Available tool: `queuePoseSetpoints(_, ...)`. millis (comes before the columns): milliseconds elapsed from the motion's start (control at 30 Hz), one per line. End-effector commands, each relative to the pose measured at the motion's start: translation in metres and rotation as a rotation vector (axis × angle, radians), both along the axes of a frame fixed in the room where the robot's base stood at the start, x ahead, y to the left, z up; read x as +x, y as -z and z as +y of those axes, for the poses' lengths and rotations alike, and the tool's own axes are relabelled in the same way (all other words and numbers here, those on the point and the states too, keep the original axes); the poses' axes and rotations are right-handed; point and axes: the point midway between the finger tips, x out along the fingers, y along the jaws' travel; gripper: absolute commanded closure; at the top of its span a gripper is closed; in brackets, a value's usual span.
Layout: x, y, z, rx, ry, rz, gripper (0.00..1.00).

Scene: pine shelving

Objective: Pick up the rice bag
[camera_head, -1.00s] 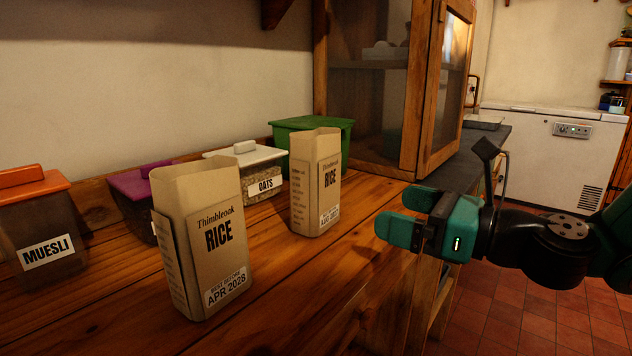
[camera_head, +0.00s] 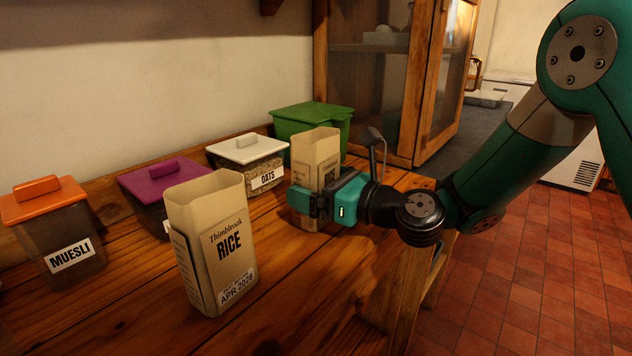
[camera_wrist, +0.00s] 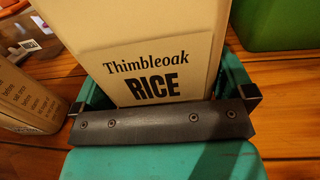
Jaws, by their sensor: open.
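Two tan paper rice bags stand upright on the wooden shelf top. The nearer rice bag (camera_head: 213,235), labelled Thimbleoak RICE with APR 2028, stands clear of the gripper; its side shows at the left of the wrist view (camera_wrist: 28,98). The farther rice bag (camera_head: 312,150) stands behind it to the right. My gripper (camera_head: 308,192) is open, with its teal fingers on either side of the farther bag and covering its middle. In the wrist view this bag (camera_wrist: 150,60) sits between the fingers, its RICE print facing the palm; contact cannot be told.
Along the wall stand a muesli tub with an orange lid (camera_head: 64,232), a purple-lidded tub (camera_head: 160,183), a white-lidded oats tub (camera_head: 248,162) and a green tub (camera_head: 312,118). A glass-fronted wooden cabinet (camera_head: 428,90) stands beyond the farther bag. The shelf's front edge drops to a tiled floor.

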Motion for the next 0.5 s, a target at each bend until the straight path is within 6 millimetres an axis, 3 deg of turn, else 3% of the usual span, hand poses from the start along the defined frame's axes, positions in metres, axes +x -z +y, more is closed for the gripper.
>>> queuePoseSetpoints(267,0.0022,0.0001,0.0033,0.0,0.0,0.0,0.0)
queuePoseSetpoints(433,0.0022,0.0,0.0032,0.0,0.0,0.0,0.39)
queuePoseSetpoints(500,0.0022,-0.0007,0.0032,0.002,0.001,-0.001,0.42)
